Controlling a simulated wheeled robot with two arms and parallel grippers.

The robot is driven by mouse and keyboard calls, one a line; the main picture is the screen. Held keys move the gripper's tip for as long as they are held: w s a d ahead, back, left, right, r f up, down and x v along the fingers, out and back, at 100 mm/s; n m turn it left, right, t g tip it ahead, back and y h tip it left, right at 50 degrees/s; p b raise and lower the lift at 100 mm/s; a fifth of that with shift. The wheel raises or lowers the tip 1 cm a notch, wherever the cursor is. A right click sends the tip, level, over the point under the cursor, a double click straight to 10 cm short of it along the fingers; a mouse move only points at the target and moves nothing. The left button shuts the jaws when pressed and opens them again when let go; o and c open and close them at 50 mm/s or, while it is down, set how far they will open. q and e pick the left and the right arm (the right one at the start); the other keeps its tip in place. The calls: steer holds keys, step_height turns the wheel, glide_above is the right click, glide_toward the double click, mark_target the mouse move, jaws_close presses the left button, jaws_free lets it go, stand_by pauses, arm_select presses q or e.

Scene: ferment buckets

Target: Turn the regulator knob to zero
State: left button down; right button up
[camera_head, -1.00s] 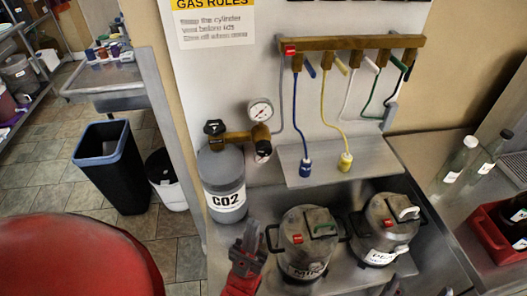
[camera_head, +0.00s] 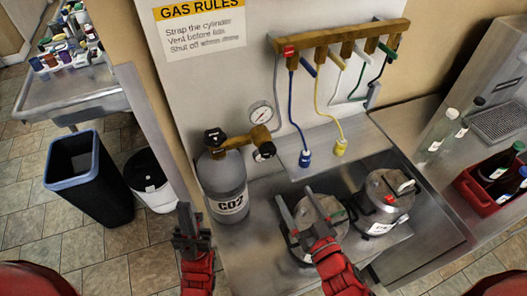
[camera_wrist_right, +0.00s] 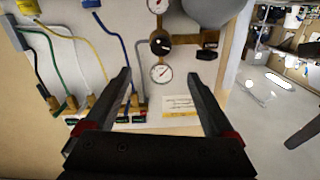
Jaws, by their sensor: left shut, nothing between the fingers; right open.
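The regulator (camera_head: 238,142) is a brass body beside the grey CO2 cylinder (camera_head: 222,178), with a round gauge (camera_head: 261,115) above and a black knob (camera_head: 264,151) at its right. In the right wrist view, the black knob (camera_wrist_right: 160,44) sits between two gauges, beyond my open fingers. Its marking is too small to read. My right gripper (camera_head: 293,192) is open and empty above the left keg, below and right of the knob, not touching it. My left gripper (camera_head: 185,208) is shut and empty, left of the cylinder.
Two steel kegs, the left (camera_head: 318,215) and the right (camera_head: 384,200), stand close to my right gripper. A manifold (camera_head: 340,38) with coloured hoses hangs above a metal shelf (camera_head: 350,138). A black valve handle (camera_head: 214,138) tops the cylinder. Bins stand at left; a red bottle crate at right.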

mark_target(270, 153)
steer(key=b+x, duration=0.8)
steer(key=x, duration=0.5)
steer(key=shift+w+a+f+b, duration=0.1)
steer(key=shift+a+f+b, duration=0.05)
steer(key=shift+b, duration=0.2)
steer(key=shift+r+p+x, duration=0.2)
steer(key=shift+p+x, duration=0.15)
steer(key=shift+x, duration=0.65)
steer(key=shift+w+a, duration=0.15)
steer(key=shift+w, duration=0.3)
steer(key=c, duration=1.4)
steer(key=shift+o, duration=0.2)
